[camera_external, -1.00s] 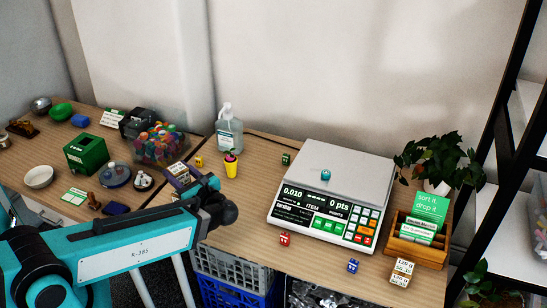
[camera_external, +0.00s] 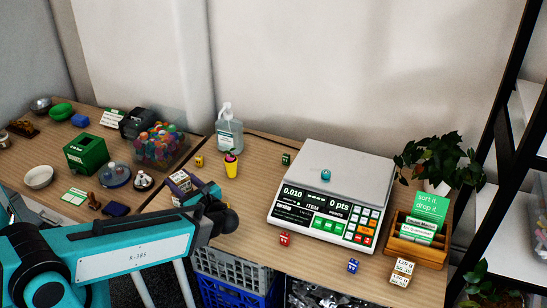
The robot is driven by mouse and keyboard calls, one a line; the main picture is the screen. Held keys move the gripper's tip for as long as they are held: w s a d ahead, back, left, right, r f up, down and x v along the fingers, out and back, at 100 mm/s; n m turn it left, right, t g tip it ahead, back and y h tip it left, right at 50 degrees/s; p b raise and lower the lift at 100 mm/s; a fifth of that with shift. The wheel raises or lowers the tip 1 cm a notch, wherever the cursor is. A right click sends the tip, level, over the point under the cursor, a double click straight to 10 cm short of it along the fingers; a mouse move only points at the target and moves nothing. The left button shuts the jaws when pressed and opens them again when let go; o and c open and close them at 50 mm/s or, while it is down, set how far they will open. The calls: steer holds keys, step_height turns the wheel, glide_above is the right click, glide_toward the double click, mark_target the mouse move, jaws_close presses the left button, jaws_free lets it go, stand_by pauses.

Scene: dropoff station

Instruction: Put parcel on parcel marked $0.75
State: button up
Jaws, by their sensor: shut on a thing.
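A small cream parcel (camera_external: 403,267) with printed labels on its top and front stands on the table at the lower right, beside the wooden card box. Its labels mention grams and a price, but the price is too small to read surely. My gripper (camera_external: 182,187) is at the left-centre, near the gap between the two tables, left of the yellow pot. It is shut on a small parcel (camera_external: 181,177), of which only a pale, printed bit shows between the dark fingers. The held parcel is far left of the standing one, with the scale between them.
A white scale (camera_external: 320,218) with a teal die (camera_external: 326,174) on its plate fills the middle of the right table. Red (camera_external: 285,239) and blue (camera_external: 353,265) dice lie in front of it. A wooden card box (camera_external: 418,252) and a plant (camera_external: 440,160) stand right.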

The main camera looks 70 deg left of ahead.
steer(key=shift+f, duration=0.1)
steer(key=o, duration=1.3)
steer(key=shift+r+p, duration=0.25)
steer(key=shift+p, duration=0.05)
steer(key=shift+w+d+f, duration=0.15)
steer(key=shift+d, duration=0.1)
steer(key=shift+b+v, duration=2.6)
steer(key=shift+v, duration=3.1)
